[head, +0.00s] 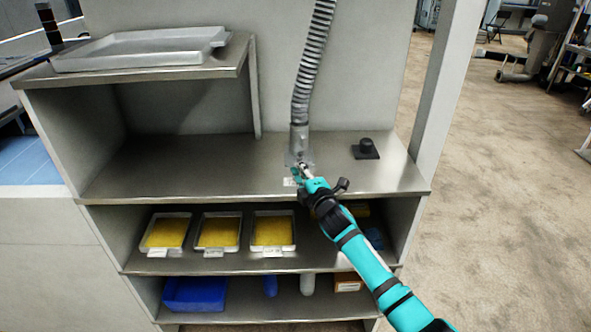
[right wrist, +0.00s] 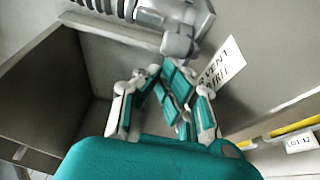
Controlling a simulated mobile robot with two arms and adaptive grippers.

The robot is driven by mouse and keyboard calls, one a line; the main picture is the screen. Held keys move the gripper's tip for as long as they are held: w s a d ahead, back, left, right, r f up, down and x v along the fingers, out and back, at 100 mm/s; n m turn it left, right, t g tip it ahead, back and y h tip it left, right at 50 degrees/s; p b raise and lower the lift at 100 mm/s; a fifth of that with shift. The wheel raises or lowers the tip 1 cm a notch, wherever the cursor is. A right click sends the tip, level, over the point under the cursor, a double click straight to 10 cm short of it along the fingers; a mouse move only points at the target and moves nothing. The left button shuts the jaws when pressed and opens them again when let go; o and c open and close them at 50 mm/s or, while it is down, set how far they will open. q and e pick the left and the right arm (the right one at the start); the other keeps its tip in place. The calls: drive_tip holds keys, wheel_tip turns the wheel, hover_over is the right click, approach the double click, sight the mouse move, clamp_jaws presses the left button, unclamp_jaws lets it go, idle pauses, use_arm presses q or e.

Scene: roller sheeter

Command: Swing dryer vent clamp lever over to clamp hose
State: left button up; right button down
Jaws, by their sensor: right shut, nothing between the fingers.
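The grey ribbed dryer vent hose (head: 313,62) hangs down to a metal fitting with a clamp (head: 299,143) on the steel shelf. In the right wrist view the hose (right wrist: 101,6) enters the clamp (right wrist: 172,12) at the top. A rounded grey metal piece (right wrist: 178,42) sticks out of the clamp towards my fingers; it may be the lever, but I cannot tell. My right gripper (head: 300,172) is just in front of the fitting. Its teal fingers (right wrist: 172,88) are shut and empty, just below that piece; contact is unclear. My left gripper is not in view.
A white label (right wrist: 222,70) stands beside the clamp. A black knob on a plate (head: 367,149) sits to the right. Yellow-filled trays (head: 218,247) and a blue bin (head: 195,294) are on lower shelves. The steel shelf (head: 190,165) is clear to the left.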

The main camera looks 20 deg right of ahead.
sight(308, 165)
drive_tip(key=shift+s+d, duration=0.2)
drive_tip(key=shift+d, duration=0.75)
drive_tip(key=shift+s+d+r, duration=0.1)
drive_tip(key=shift+d, duration=0.4)
drive_tip(key=shift+d, duration=0.2)
drive_tip(key=shift+a, duration=0.15)
